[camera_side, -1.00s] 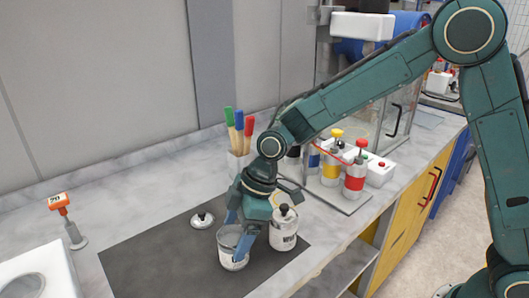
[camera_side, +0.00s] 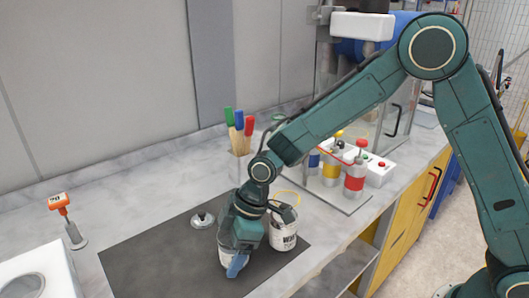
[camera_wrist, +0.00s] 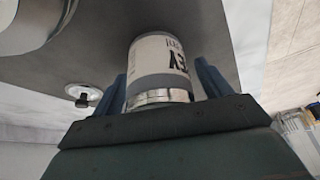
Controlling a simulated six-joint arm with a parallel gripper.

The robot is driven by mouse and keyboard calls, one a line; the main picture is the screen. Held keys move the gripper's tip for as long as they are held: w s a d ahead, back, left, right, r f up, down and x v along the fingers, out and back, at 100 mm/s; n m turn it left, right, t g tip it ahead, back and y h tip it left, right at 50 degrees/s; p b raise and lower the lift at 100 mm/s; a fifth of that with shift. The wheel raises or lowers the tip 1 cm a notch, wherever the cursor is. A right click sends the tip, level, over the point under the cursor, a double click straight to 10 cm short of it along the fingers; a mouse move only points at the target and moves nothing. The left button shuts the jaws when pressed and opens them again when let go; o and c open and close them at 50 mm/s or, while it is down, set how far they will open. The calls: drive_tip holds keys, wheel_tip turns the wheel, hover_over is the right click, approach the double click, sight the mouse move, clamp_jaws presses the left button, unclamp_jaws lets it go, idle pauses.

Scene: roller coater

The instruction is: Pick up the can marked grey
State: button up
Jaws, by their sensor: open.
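A white can (camera_wrist: 158,60) with a metal rim and dark letters ending in "EY" stands between my fingers in the wrist view. In the side view this can (camera_side: 225,254) is on the dark mat, mostly hidden behind my gripper (camera_side: 237,262). My gripper is open and low over the mat, with one finger on each side of the can in the wrist view (camera_wrist: 160,88). I cannot tell whether the fingers touch it. A second white can (camera_side: 284,238) with dark lettering stands just right of my gripper.
A loose lid with a dark knob (camera_side: 203,219) lies on the dark mat (camera_side: 150,260), left of my gripper. Brushes (camera_side: 239,122) stand in a holder behind. Bottles with red and yellow tops (camera_side: 356,172) stand to the right. The mat's left part is clear.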

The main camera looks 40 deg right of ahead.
drive_tip(key=c, duration=1.2)
drive_tip(key=shift+r, duration=0.15)
wheel_tip(320, 180, up, 20)
drive_tip(key=shift+f, duration=0.1)
